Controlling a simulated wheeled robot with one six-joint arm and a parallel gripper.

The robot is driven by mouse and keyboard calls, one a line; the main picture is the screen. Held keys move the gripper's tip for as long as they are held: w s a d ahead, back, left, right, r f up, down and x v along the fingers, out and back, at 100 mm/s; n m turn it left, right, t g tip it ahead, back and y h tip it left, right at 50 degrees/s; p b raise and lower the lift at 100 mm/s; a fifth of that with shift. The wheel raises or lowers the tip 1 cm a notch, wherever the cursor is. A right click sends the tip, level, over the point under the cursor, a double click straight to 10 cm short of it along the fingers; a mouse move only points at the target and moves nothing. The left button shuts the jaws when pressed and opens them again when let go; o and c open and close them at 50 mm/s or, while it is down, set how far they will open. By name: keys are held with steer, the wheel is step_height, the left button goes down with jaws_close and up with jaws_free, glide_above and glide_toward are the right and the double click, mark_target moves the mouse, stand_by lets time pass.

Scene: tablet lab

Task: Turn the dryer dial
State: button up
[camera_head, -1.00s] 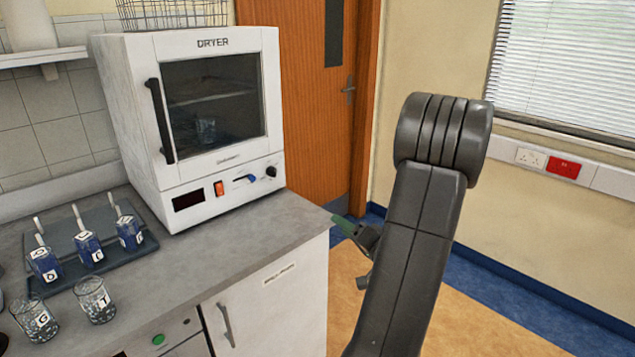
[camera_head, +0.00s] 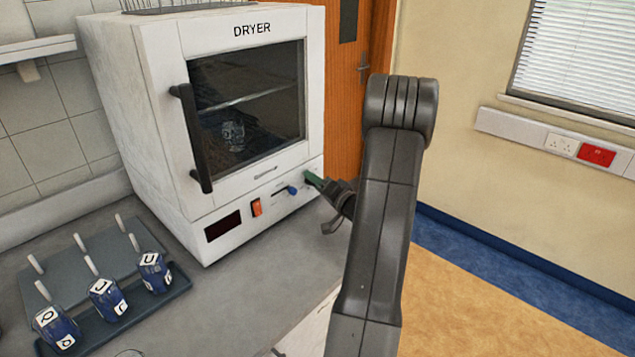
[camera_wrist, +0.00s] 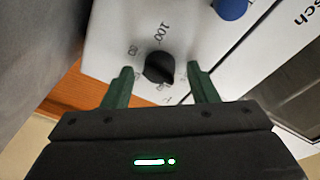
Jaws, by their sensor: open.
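The white dryer (camera_head: 150,110) stands on the grey counter with its door shut. A glass beaker (camera_head: 232,136) shows through its window. The black dial (camera_wrist: 159,68) is on the dryer's front panel, with printed numbers around it, in the wrist view. In the head view the dial is hidden behind my gripper (camera_head: 312,180), which is at the right end of the panel. In the wrist view my gripper (camera_wrist: 163,78) is open, with one green finger on each side of the dial. I cannot tell whether the fingers touch it.
An orange switch (camera_head: 257,207) and dark display (camera_head: 223,227) are further left. The black door handle (camera_head: 191,138) sticks out.

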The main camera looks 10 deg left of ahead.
steer(key=c, duration=1)
steer(key=shift+o, duration=0.2)
